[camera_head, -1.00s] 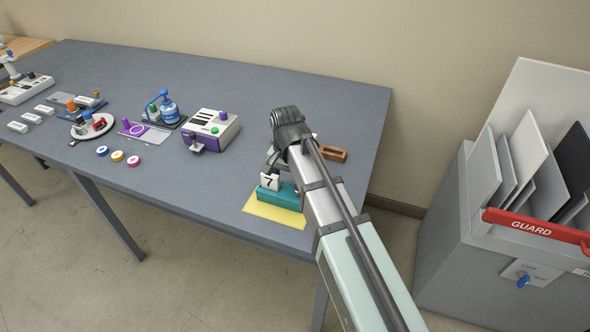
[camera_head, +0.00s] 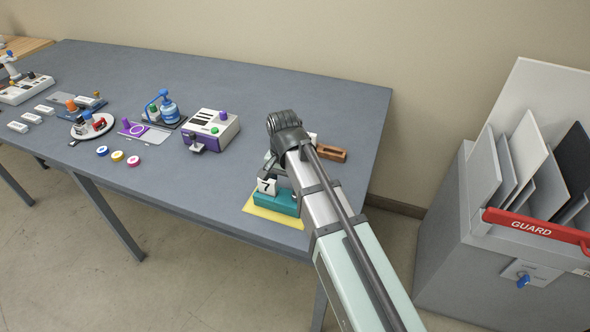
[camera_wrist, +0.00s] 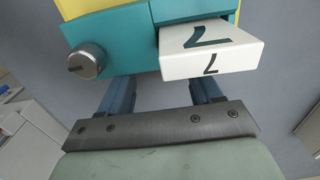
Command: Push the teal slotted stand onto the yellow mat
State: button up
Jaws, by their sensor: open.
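The teal slotted stand (camera_head: 281,203) is at the near right of the table, over the yellow mat (camera_head: 262,212), whose near strip shows in front. A white card marked 7 (camera_head: 266,186) leans in the stand. In the wrist view the teal stand (camera_wrist: 118,38) fills the top, with a silver knob (camera_wrist: 86,61) and the white card (camera_wrist: 212,48); yellow mat (camera_wrist: 80,8) shows beyond it. My gripper (camera_wrist: 162,88) is open, its two blue fingers apart at the stand's near side. Their tips meet the stand's edge in the picture; contact is unclear. My arm hides part of the stand and mat.
A brown wooden block (camera_head: 331,154) lies behind my arm. A purple-and-white device (camera_head: 212,130) and several colored rings (camera_head: 117,156) stand left. The table's front edge is close to the mat. A grey bin with a red guard bar (camera_head: 535,226) stands right of the table.

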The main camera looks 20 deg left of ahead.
jog(key=shift+s, duration=0.3)
jog(key=shift+w, duration=0.55)
notch_tip(320, 180, up, 12)
dwell(1.6)
dwell(0.4)
